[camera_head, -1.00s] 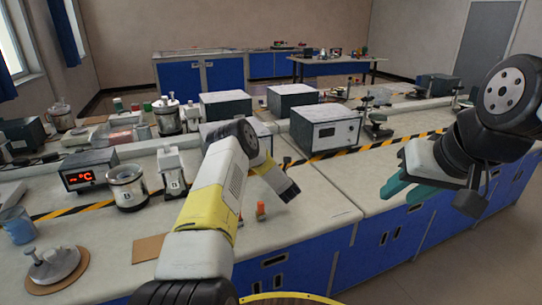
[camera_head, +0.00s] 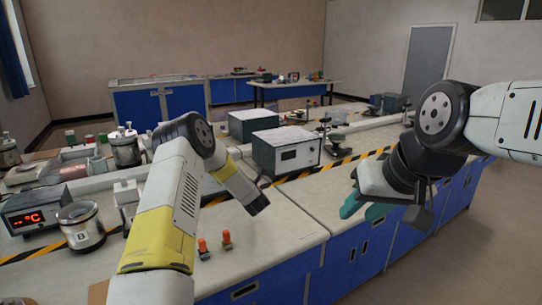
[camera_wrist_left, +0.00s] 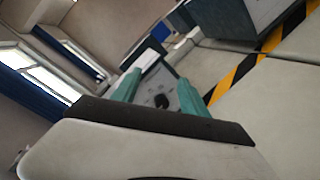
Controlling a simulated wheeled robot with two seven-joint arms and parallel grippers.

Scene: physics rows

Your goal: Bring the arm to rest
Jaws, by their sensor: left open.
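My left arm, white and yellow, reaches over the lab bench (camera_head: 270,248) in the head view, with its dark wrist end above the worktop. Its fingertips are hidden there. In the left wrist view my left gripper (camera_wrist_left: 158,98) shows two teal fingers standing apart, with nothing held between them. My right gripper (camera_head: 364,209) hangs from the right arm at the bench's front edge in the head view. Its teal fingers are apart and look empty.
Two small orange-topped items (camera_head: 227,239) stand on the bench near my left arm. A meter with a red display (camera_head: 36,216) and a metal pot (camera_head: 80,225) are at left. A box instrument (camera_head: 287,152) stands behind. Open floor (camera_head: 470,260) lies at right.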

